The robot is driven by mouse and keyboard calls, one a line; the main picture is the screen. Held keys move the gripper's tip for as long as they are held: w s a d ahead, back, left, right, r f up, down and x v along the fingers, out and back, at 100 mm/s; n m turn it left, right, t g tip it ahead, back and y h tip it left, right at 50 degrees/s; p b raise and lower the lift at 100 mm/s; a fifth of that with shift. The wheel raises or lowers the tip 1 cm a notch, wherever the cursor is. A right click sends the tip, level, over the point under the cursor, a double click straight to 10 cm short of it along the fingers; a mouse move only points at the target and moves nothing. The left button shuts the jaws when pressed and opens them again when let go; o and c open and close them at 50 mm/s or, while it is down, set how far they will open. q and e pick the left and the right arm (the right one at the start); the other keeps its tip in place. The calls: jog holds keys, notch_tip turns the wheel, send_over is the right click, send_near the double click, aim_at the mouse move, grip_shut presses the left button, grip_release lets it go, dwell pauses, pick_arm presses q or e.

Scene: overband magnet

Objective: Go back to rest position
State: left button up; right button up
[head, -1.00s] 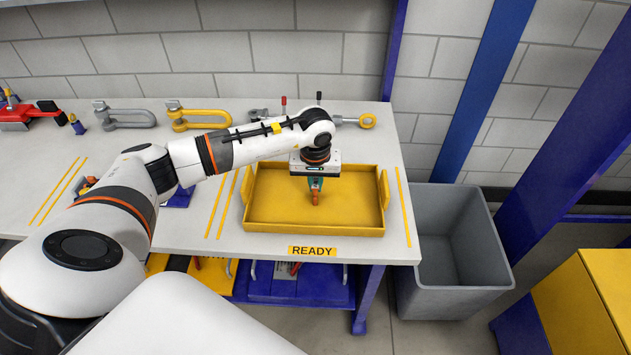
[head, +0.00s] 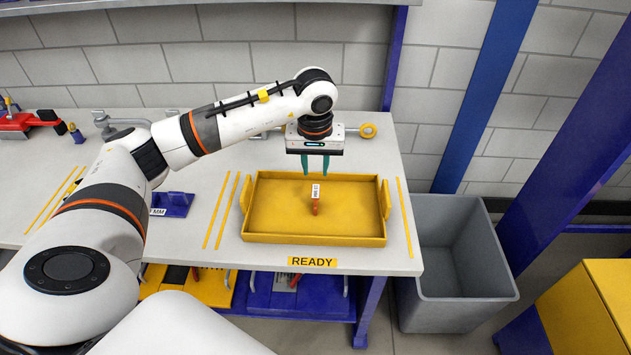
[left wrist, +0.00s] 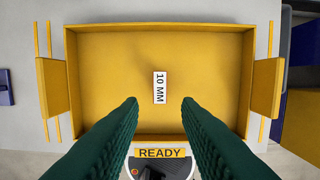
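My left gripper (head: 315,172) is open and empty, raised above the yellow tray (head: 252,222) on the bench. Its two green fingers are spread apart in the left wrist view (left wrist: 160,104), with nothing between the tips. In the tray lies a small orange-red item (head: 315,208) with a white tag (head: 316,190). In the left wrist view the tag (left wrist: 160,88) reads "10 MM"; the orange part is not clear there. My right gripper is in neither view.
A READY label (head: 313,262) is on the bench front edge. A grey bin (head: 465,298) stands right of the bench, a yellow cabinet (head: 590,310) farther right. A blue block (head: 173,205) sits left of the tray.

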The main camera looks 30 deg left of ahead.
pick_arm(q)
notch_tip(320, 180, up, 2)
jog(key=shift+s+r, duration=0.1)
jog(key=shift+s, duration=0.05)
dwell(0.5)
